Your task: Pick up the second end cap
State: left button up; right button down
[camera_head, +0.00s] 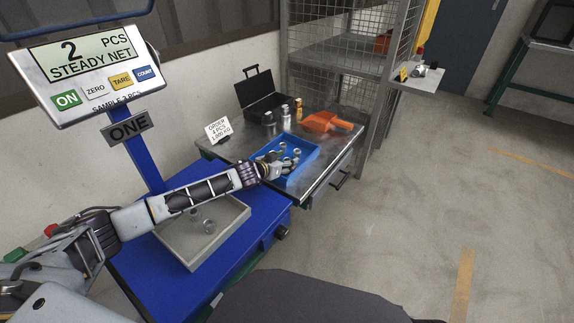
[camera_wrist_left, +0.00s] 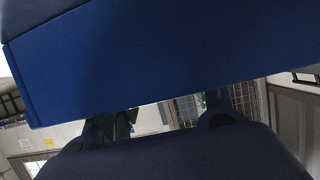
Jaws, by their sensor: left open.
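Several small grey metal parts, which look like end caps (camera_head: 296,152), lie in the blue bin (camera_head: 309,164) on the metal side table. My left arm reaches across the scale, and my left gripper (camera_head: 274,168) is open at the near left side of the bin, close to the parts. Its fingertips are small and partly hidden, so I cannot tell whether they touch a part. More metal parts (camera_head: 208,226) sit in the grey tray (camera_head: 180,252) on the blue scale. The left wrist view is mostly filled by close blue surfaces and shows no end cap. My right gripper is out of view.
The scale display (camera_head: 85,68) reads 2 PCS, STEADY NET. An order card (camera_head: 218,130), a black open case (camera_head: 262,97), small bottles (camera_head: 285,118) and an orange scoop (camera_head: 325,122) stand around the bin. A mesh shelf rises behind. Open floor lies to the right.

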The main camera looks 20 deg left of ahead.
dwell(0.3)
pick_arm(q)
jog(key=c, duration=1.2)
jog(key=shift+r, duration=0.1)
